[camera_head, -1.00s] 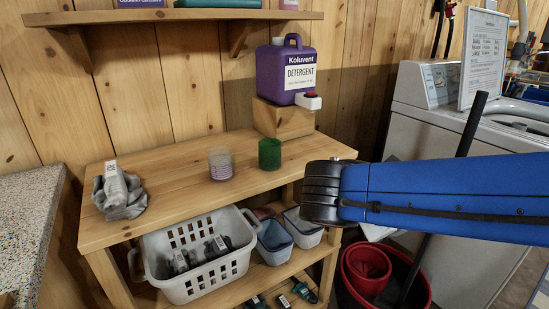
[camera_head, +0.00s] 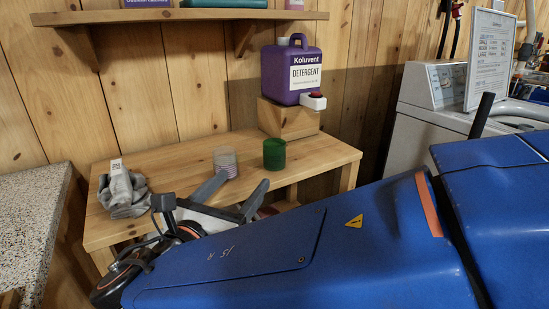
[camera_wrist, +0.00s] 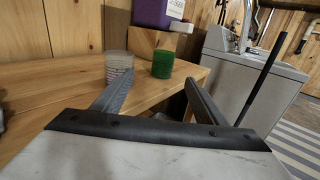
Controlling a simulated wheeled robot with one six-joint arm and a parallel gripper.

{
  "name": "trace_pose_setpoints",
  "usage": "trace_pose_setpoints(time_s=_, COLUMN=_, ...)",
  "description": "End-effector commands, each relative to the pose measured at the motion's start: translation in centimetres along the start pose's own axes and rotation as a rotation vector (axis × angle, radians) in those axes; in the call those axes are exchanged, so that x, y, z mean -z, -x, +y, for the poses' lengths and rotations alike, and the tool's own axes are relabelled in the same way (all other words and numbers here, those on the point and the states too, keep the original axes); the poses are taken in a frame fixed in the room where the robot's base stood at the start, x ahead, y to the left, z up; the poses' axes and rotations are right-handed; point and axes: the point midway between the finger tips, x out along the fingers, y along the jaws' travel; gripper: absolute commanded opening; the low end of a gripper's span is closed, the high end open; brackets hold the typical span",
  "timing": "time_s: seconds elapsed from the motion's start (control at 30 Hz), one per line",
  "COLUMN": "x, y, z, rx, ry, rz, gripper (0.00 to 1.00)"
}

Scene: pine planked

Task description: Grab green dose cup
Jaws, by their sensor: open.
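The green dose cup (camera_head: 274,153) stands upright on the wooden table, in front of the wooden block under the detergent jug. It also shows in the wrist view (camera_wrist: 162,64), beyond the fingers and between their lines. My gripper (camera_head: 238,190) is open and empty, its two grey fingers pointing toward the back of the table. In the wrist view my gripper (camera_wrist: 155,92) is spread wide, with the cup ahead of it and apart from it. A clear stacked cup with pinkish bands (camera_head: 226,161) stands just left of the green cup, close to the left finger's line.
The purple detergent jug (camera_head: 293,72) sits on a wooden block (camera_head: 288,118) behind the green cup. Grey gloves with a bottle (camera_head: 122,191) lie at the table's left. A shelf (camera_head: 180,16) hangs above. A washing machine (camera_head: 420,112) stands right. The table's right end (camera_head: 335,154) is clear.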

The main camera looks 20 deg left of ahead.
Motion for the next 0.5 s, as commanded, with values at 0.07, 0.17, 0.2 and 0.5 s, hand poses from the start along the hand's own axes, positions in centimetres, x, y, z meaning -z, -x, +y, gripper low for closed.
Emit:
trace_pose_setpoints(time_s=0.07, x=0.0, y=-1.2, z=-0.1, rx=0.004, ry=0.0, rz=-0.001, gripper=0.66)
trace_pose_setpoints(time_s=0.17, x=0.0, y=-2.8, z=-0.2, rx=0.006, ry=0.0, rz=0.0, gripper=0.66)
trace_pose_setpoints(time_s=0.2, x=0.0, y=-3.4, z=-0.2, rx=0.005, ry=0.0, rz=0.001, gripper=0.66)
trace_pose_setpoints(time_s=0.5, x=0.0, y=-8.1, z=-0.3, rx=0.005, ry=-0.001, rz=0.001, gripper=0.66)
